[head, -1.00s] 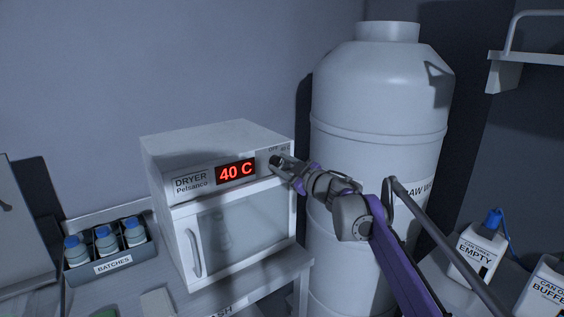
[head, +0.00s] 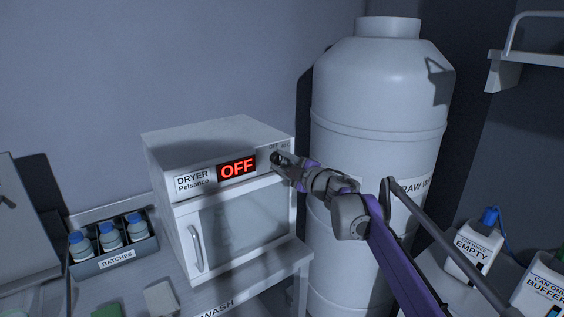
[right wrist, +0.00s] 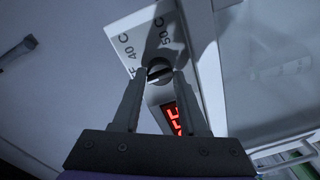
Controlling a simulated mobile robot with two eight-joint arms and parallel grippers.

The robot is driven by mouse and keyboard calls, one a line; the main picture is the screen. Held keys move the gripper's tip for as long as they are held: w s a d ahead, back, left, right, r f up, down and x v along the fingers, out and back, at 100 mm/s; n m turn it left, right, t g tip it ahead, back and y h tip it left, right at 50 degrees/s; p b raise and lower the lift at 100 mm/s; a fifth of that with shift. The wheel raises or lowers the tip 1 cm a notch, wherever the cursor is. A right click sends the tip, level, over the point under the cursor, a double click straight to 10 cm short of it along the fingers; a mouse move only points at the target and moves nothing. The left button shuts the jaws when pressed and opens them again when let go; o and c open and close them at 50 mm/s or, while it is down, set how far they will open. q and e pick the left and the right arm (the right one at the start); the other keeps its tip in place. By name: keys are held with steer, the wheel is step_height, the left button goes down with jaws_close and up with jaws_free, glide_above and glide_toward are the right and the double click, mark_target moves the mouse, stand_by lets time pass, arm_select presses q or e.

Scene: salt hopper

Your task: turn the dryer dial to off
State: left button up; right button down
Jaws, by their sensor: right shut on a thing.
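The white dryer (head: 222,135) stands on a bench in the head view. Its red display (head: 237,168) reads OFF. The round dark dial (head: 275,158) is at the right end of the front panel. In the right wrist view the dial (right wrist: 158,68) sits between the fingertips, below printed marks for 40 C and 50 C. My right gripper (head: 281,160) is at the dial and shut on it; the right wrist view shows both fingers (right wrist: 158,78) on either side of it. The fingers hide part of the dial. My left gripper is not in view.
A rack of blue-capped bottles labelled BATCHES (head: 117,261) is left of the dryer. A large white tank (head: 375,110) stands close behind my right arm. White cans (head: 473,250) are at the lower right, and a wall shelf (head: 503,76) is at the upper right.

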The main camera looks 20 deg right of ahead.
stand_by(0.3)
steer(key=shift+c, duration=2.3)
jaws_free()
steer(key=shift+s+d, duration=0.1)
steer(key=b+v, duration=0.1)
steer(key=v, duration=0.9)
steer(key=shift+s, duration=0.3)
steer(key=shift+d+r, duration=0.1)
